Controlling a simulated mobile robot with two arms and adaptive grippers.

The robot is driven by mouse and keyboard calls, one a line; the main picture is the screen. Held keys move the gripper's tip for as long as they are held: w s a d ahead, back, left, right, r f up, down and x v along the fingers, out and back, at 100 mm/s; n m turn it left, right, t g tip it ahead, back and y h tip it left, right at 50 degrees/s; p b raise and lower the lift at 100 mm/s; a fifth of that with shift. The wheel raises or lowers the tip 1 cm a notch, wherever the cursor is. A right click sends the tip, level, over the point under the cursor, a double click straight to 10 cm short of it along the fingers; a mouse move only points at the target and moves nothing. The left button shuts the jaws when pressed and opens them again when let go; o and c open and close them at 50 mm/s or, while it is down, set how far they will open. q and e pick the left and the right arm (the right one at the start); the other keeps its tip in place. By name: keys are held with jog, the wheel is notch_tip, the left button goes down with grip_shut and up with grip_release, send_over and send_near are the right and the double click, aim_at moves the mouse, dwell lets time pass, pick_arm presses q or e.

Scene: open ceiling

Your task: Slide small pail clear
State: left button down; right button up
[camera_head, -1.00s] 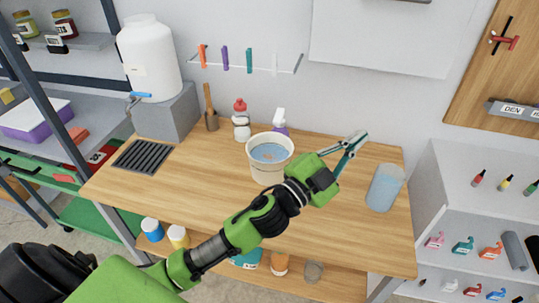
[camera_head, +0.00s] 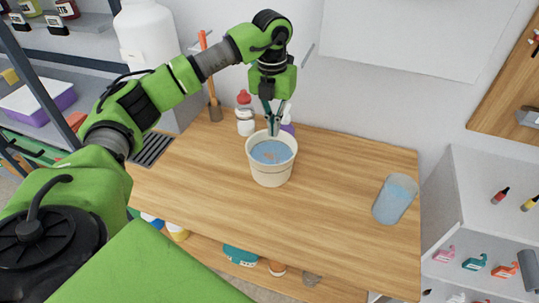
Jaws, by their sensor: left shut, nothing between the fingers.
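The small pail (camera_head: 270,174) is cream-coloured and stands upright on the wooden table, with blue liquid showing inside. My left gripper (camera_head: 273,130) points down at the pail's far rim, its fingers shut and empty. I cannot tell whether the fingertips touch the rim or are just inside or behind it. My right gripper is not in view.
A clear container of blue liquid (camera_head: 394,199) stands at the table's right. A red-capped bottle (camera_head: 245,118) and a purple spray bottle (camera_head: 288,120), partly hidden, stand behind the pail.

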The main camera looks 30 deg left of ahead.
pick_arm(q)
jog(key=s+f+p, duration=0.4)
jog(key=f+p, duration=0.2)
jog(key=f, duration=0.3)
jog(key=shift+s+f, duration=0.15)
jog(key=shift+f, duration=0.15)
jog(key=shift+d, duration=0.1)
